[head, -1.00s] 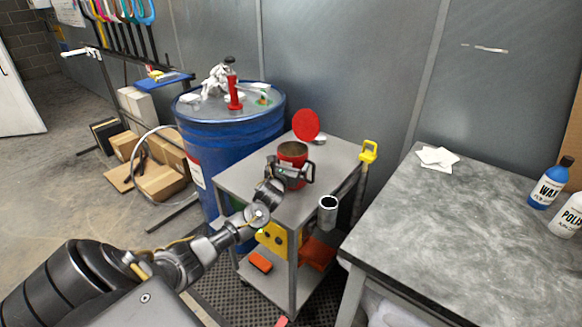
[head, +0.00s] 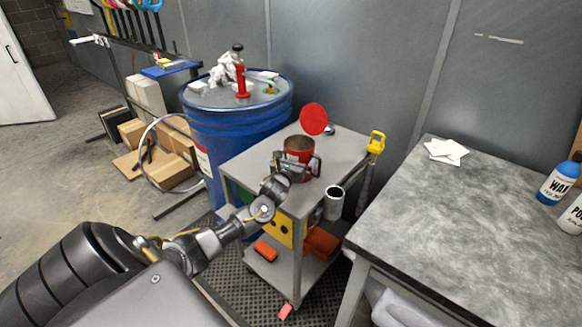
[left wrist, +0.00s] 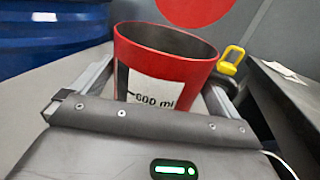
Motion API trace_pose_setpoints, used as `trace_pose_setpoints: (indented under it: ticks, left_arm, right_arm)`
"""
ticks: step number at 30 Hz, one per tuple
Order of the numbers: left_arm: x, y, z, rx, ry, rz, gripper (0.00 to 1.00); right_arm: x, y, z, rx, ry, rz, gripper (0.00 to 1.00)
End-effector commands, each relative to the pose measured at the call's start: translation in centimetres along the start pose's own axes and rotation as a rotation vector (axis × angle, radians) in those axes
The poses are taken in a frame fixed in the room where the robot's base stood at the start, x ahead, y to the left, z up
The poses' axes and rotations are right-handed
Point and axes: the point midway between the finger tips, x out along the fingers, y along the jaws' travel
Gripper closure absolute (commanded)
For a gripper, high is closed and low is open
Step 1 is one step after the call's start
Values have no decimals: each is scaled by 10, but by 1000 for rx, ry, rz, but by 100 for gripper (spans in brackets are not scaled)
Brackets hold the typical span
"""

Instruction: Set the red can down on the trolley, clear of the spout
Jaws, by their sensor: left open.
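The red can (head: 299,146) is upright and open-topped, and appears to stand on the top shelf of the grey trolley (head: 339,147). In the left wrist view the can (left wrist: 148,58) shows a white "600 ml" label. My left gripper (head: 298,166) is open, with one finger on each side of the can; I cannot tell whether they touch it. The can's lower part is hidden by the gripper in the left wrist view. I cannot make out a spout for certain. My right gripper is not in view.
A red disc (head: 313,119) stands behind the can. A yellow handle (head: 376,142) and grey cup (head: 334,205) are at the trolley's right side. A blue drum (head: 228,137) stands left, a grey table (head: 470,220) right. Bare shelf shows right of the can.

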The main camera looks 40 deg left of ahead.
Motion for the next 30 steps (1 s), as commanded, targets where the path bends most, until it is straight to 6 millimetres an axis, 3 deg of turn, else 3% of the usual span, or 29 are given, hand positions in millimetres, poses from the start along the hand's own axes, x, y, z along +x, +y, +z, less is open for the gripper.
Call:
trace_pose_setpoints:
  ticks: [9,15,21,30]
  left_arm:
    - [-67,0,-2,0,2,-3,0]
    - [-98,0,-1,-1,2,-1,0]
    - [-109,0,0,0,1,0,0]
    - [-109,0,0,-1,1,1,0]
  right_arm:
    - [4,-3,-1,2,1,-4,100]
    - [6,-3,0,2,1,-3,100]
    - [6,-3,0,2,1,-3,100]
    - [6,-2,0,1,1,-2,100]
